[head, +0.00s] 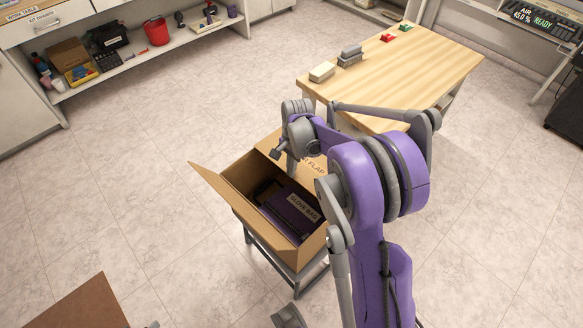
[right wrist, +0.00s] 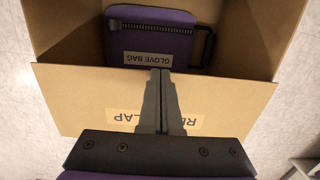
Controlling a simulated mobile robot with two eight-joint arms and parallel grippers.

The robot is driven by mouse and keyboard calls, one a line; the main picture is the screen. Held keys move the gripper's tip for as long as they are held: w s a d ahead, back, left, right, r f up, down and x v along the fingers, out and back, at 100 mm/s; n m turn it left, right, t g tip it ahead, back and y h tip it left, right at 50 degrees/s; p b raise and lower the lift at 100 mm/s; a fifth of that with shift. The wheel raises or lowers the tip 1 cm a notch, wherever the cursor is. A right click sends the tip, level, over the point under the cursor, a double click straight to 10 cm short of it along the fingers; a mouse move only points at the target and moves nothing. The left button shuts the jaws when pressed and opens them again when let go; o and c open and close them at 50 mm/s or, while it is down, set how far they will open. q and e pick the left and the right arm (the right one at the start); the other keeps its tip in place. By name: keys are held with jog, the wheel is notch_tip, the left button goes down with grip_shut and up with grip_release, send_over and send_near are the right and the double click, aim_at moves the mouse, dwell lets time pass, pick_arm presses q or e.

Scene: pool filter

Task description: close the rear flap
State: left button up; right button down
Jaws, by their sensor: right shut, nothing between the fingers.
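An open cardboard box (head: 312,246) holds a purple glove bag (head: 290,212), which also shows in the right wrist view (right wrist: 150,50). The rear flap (head: 268,147), with a printed label, stands open and leans outward from the box rim; my right arm hides part of it. In the right wrist view the flap (right wrist: 80,95) spans the middle, its label upside down. My right gripper (right wrist: 160,72) is shut and empty, its fingers across the flap, tips near the rim. I cannot tell if they touch.
Another box flap (head: 212,185) leans outward on the left. The box rests on a grey stand (head: 258,243). A wooden table (head: 430,65) with small blocks stands behind. Shelves (head: 140,50) with a red bucket line the back wall. A brown panel (head: 80,305) is at bottom left; open floor lies between.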

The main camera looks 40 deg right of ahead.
jog(key=shift+a+f, duration=0.1)
jog(key=shift+f, duration=0.35)
jog(key=shift+r, duration=0.15)
jog(key=shift+r, duration=0.1)
jog(key=shift+r+p, duration=0.8)
jog(key=shift+r, duration=0.4)
notch_tip(320, 180, up, 3)
jog(key=shift+r+p, duration=0.2)
jog(key=shift+p, duration=0.9)
notch_tip(320, 180, up, 10)
jog(key=shift+f, duration=0.25)
